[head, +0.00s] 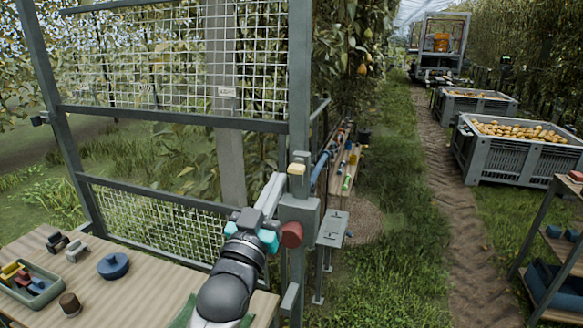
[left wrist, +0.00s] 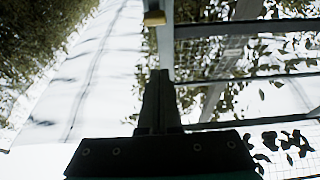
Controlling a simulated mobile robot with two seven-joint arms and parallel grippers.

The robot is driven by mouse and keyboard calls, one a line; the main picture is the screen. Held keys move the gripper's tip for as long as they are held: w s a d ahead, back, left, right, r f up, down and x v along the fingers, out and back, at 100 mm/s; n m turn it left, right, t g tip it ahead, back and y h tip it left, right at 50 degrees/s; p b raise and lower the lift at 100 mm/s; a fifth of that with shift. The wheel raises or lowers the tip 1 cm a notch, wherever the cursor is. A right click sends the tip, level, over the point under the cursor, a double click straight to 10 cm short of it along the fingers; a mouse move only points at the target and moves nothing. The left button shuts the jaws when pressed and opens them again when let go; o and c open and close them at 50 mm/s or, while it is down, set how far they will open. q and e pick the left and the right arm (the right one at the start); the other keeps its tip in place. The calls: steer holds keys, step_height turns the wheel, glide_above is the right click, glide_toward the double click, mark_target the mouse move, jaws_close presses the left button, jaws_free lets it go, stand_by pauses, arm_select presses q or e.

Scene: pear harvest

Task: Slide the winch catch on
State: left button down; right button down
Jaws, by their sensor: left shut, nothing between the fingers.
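A small cream-yellow block (head: 297,169), which looks like the winch catch, sits on the grey gate post above a grey box (head: 299,209). A red round knob (head: 291,235) sticks out below that box. My left gripper (head: 275,182) is shut and empty, pointing up just left of the box and slightly below the cream block. In the left wrist view, the shut fingers (left wrist: 158,78) point up at the post, with the cream block (left wrist: 154,18) beyond their tips. A gap shows between them there. My right gripper is in neither view.
A wire-mesh gate panel (head: 170,123) stands left of the post. A wooden table (head: 135,282) at lower left holds a green tray (head: 45,292), a blue round lid (head: 113,266) and small parts. A shelf rack (head: 550,240) stands at right.

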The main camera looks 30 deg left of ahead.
arm_select(q)
steer(key=p+x, duration=0.1)
steer(key=x, duration=0.9)
steer(key=shift+d+f, duration=0.1)
steer(key=shift+f, duration=1.95)
step_height(320, 180, down, 4)
steer(key=shift+r+b, duration=0.1)
steer(key=shift+b, duration=0.95)
